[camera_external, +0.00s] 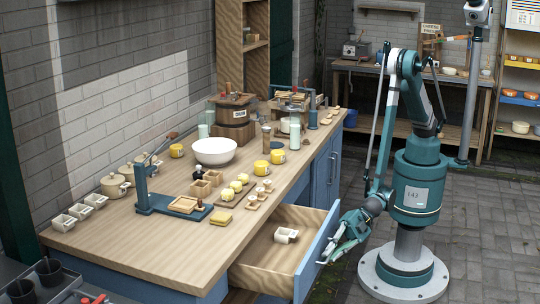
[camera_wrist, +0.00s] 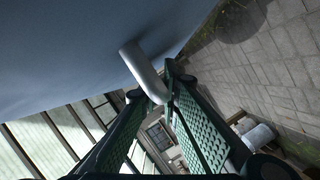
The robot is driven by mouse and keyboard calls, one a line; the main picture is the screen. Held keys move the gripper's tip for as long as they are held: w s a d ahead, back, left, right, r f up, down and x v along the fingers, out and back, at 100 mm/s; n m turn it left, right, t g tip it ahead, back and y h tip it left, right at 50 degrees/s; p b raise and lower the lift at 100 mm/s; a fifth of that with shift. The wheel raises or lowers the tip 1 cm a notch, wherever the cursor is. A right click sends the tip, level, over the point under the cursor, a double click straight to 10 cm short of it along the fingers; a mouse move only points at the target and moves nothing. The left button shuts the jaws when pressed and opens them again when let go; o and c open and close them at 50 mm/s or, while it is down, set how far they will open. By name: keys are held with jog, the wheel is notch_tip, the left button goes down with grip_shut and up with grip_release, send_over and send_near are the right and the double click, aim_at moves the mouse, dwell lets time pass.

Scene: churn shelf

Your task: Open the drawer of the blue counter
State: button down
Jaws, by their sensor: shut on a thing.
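The blue counter (camera_external: 72,276) has a wooden top with many things on it. Its drawer (camera_external: 256,262) is pulled well out, with a blue front (camera_external: 316,254) and a pale wooden inside. A small white cup-like thing (camera_external: 286,235) lies in the drawer. My gripper (camera_external: 326,260) is at the outer face of the drawer front. In the wrist view, the pale bar handle (camera_wrist: 146,72) on the blue-grey front runs down to between my gripper's fingers (camera_wrist: 168,100). The fingers are closed on the handle. Their exact contact is partly hidden.
On the counter top stand a white bowl (camera_external: 214,151), yellow mugs (camera_external: 262,168), a blue press-like stand (camera_external: 142,190) and small wooden boxes (camera_external: 200,189). A back table (camera_external: 350,66) stands behind my arm. The paved floor (camera_external: 490,215) to the right is clear.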

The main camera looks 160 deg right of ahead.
jog(key=c, duration=2.9)
grip_release()
jog(key=shift+o, duration=0.2)
jog(key=shift+r, duration=0.15)
jog(key=shift+r, duration=4.85)
